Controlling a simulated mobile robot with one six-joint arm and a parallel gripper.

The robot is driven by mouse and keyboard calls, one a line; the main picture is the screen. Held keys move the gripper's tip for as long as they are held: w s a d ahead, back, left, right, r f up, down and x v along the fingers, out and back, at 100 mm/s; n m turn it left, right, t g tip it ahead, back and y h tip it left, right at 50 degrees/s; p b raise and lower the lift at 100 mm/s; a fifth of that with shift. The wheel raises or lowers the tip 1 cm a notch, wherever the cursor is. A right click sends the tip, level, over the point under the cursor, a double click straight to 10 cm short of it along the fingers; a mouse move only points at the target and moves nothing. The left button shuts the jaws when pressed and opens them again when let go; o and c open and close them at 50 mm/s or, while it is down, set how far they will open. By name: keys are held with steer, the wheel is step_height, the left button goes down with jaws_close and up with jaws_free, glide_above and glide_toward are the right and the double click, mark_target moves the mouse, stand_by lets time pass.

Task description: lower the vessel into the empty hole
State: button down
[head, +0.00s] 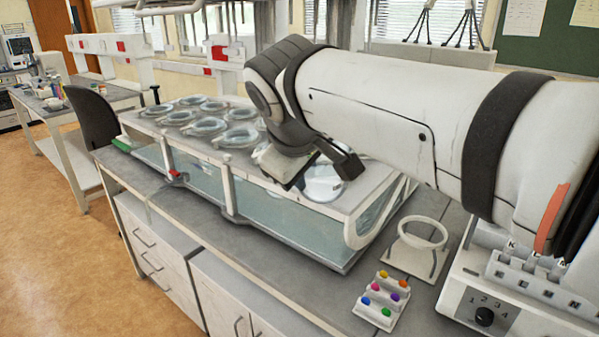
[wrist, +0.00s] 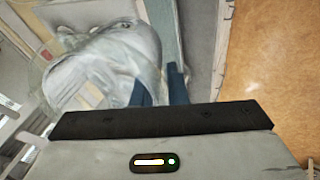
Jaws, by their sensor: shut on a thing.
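A clear glass vessel (head: 323,187) is at the near right end of the water bath (head: 270,205), partly hidden by my gripper (head: 322,170). My gripper is shut on the vessel at its upper part. In the wrist view the vessel (wrist: 105,65) appears as a large, blurry clear shape beside the dark blue fingers of my gripper (wrist: 160,88). The empty hole is hidden behind my gripper and the vessel, and I cannot tell how far the vessel is above or inside it. Several other round vessels (head: 207,126) sit in the bath's top.
An empty white ring holder (head: 420,236) stands on the bench right of the bath. A rack of coloured tablets (head: 382,297) lies in front of it. A control unit with a numbered knob (head: 484,316) is at the right edge. Bare bench (head: 300,285) runs along the bath's front.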

steer(key=shift+g, duration=0.6)
steer(key=shift+w+d+f+p, duration=0.25)
steer(key=shift+w+f+p, duration=0.75)
steer(key=shift+w, duration=2.2)
steer(key=shift+w+d+f+p, duration=0.4)
steer(key=shift+w+p, duration=1.1)
steer(key=shift+w, duration=1.65)
steer(key=shift+w+d+f+p, duration=0.1)
steer(key=shift+w+f+p, duration=0.95)
steer(key=shift+w, duration=2.15)
steer(key=shift+w+r+g+p, duration=0.15)
steer(key=shift+r+g+p, duration=0.2)
steer(key=shift+p, duration=0.8)
